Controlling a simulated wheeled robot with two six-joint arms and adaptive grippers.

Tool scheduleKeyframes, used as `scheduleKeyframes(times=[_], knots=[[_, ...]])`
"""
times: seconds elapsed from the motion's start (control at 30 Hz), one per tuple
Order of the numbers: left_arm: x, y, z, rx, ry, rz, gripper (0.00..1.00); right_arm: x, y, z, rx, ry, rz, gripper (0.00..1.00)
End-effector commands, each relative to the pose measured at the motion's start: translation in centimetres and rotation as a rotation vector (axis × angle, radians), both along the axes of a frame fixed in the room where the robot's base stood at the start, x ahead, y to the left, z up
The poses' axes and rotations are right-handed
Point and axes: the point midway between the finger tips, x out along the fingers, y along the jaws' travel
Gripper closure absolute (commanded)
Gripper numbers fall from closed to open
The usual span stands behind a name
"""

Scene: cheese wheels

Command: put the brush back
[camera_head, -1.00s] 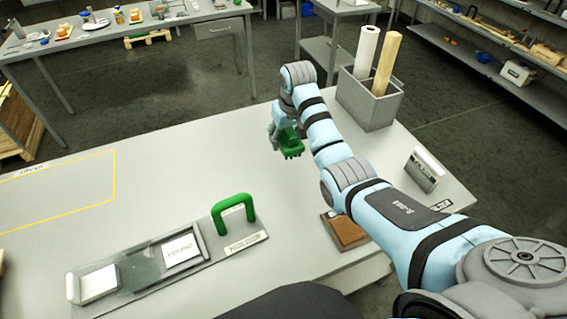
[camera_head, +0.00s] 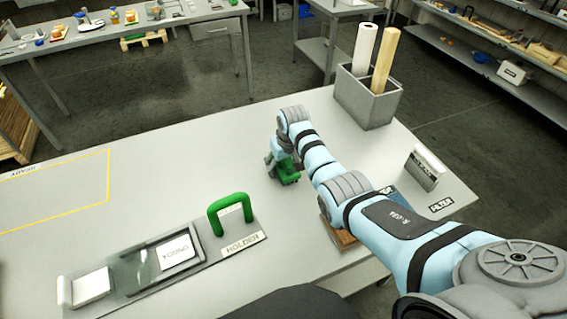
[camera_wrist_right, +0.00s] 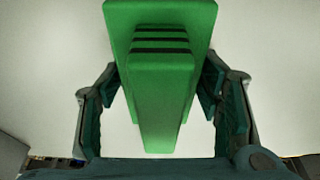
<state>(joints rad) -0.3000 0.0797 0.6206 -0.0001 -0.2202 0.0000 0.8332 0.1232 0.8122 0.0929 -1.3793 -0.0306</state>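The green brush (camera_head: 289,176) is at the end of my right arm, over the light table (camera_head: 150,155). My right gripper (camera_head: 277,163) is shut on it. In the right wrist view the green brush (camera_wrist_right: 160,95) sits between the two dark fingers of my right gripper (camera_wrist_right: 162,88). Whether the brush touches the table is hard to tell. A green arch-shaped holder (camera_head: 213,222) stands upright nearer the front, beside a HOLDER label (camera_head: 243,243). My left gripper is not in view.
A grey bin (camera_head: 368,100) with two rolls stands at the back right. A small labelled box (camera_head: 424,170) is to the right. A brown board (camera_head: 338,236) is partly behind my arm. The table's left middle is clear.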

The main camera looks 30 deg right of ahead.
Motion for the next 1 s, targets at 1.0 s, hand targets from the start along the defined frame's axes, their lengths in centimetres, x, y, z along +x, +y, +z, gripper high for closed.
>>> scheduleKeyframes(times=[1.0], knots=[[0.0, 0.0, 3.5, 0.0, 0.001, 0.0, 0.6, -3.1, 0.1, 12.0, 0.0, -0.001, 0.0, 0.33]])
